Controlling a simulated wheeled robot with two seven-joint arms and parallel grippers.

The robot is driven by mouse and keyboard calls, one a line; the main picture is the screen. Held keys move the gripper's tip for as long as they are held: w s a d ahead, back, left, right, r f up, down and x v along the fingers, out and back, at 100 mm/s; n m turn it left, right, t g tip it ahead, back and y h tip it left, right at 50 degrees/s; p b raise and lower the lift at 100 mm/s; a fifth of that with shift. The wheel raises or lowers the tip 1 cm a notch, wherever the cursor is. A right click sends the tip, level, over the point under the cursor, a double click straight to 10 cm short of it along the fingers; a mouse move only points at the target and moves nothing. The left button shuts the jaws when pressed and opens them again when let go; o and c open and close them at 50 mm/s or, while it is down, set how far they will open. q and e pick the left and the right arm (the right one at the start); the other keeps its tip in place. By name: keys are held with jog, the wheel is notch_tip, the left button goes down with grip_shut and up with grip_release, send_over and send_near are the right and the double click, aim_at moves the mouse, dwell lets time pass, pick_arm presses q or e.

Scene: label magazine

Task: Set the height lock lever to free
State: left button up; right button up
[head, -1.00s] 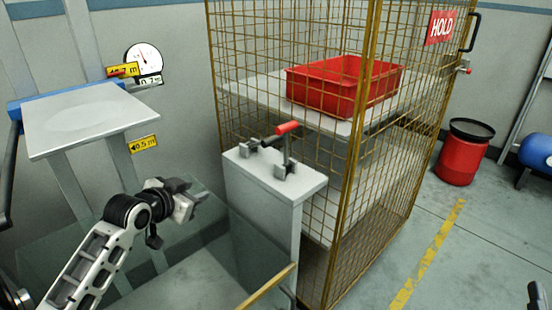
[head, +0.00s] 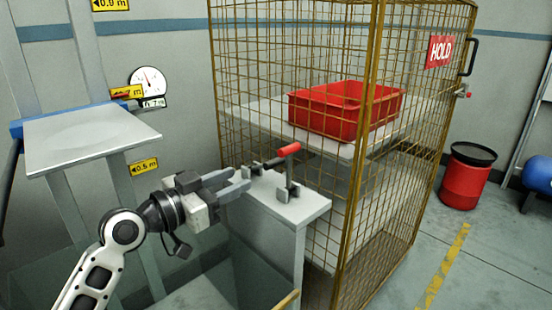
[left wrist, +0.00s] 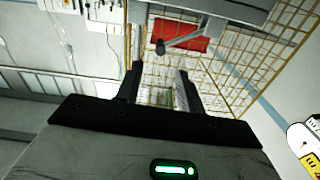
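A red-tipped lever (head: 288,151) stands on a bracket on top of the pale pedestal (head: 300,205), beside the wire cage. It is the likeliest height lock lever, but I see no free or lock marking. My left gripper (head: 247,180) is at the pedestal's left edge, to the left of the lever and apart from it. In the left wrist view its two dark fingers (left wrist: 158,82) are spread with nothing between them. A grey rod with a dark knob (left wrist: 161,47) shows beyond the fingers; I cannot tell if it is the lever. My right gripper is out of view.
The wire cage (head: 348,230) with a HOLD sign (head: 441,50) stands right behind the pedestal and holds a red bin (head: 335,125). A white platform (head: 90,140) with height tags and a dial (head: 149,81) is at left. A red drum (head: 465,180) stands at right.

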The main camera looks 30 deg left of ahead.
aim_at(278, 161)
pick_arm(q)
jog(key=p+x, duration=0.1)
jog(key=x, duration=1.1)
jog(key=shift+w+d, duration=0.1)
jog(key=shift+w, duration=0.1)
grip_shut()
